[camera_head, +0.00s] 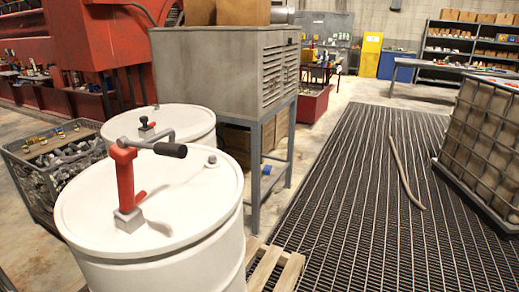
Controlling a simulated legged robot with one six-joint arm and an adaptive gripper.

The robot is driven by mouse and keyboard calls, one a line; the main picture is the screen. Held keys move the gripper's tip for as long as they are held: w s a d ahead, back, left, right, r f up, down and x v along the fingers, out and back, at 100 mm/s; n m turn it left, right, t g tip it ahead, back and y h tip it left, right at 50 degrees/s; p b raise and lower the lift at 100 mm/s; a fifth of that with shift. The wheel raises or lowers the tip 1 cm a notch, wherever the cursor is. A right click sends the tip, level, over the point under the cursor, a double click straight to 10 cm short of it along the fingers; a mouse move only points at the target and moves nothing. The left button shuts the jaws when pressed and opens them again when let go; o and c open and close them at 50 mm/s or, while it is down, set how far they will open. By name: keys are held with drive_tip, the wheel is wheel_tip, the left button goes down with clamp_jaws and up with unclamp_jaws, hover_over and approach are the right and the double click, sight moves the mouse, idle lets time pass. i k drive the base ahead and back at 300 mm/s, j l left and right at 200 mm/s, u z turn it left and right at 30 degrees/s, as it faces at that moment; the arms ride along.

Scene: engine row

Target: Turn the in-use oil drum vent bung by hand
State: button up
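A white oil drum (175,255) stands at the front left. A red hand pump (125,180) with a bent crank and black grip is fitted in its lid. A small grey bung (211,162) sits on the lid near the far right rim, to the right of the pump's grip. A second white drum (190,122) stands behind, with a small dark fitting (147,128) on its lid, partly hidden by the first drum. I cannot tell from markings which drum is in use. My gripper is not in view.
A wooden pallet (268,272) shows at the drum's foot. A grey louvred cabinet on a stand (215,68) rises behind the drums. A wire crate of parts (42,160) is at left. Dark grating (350,200) at right is mostly clear, with a hose (403,172) on it.

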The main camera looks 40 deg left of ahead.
sight(212, 159)
drive_tip(key=i+l+u, duration=0.2)
drive_tip(key=i, duration=0.35)
drive_tip(key=i+l+u, duration=0.15)
drive_tip(key=i, duration=0.4)
drive_tip(key=i+u, duration=0.5)
drive_tip(key=i+l+u, duration=0.1)
drive_tip(key=i+u, duration=0.4)
drive_tip(key=k, duration=0.05)
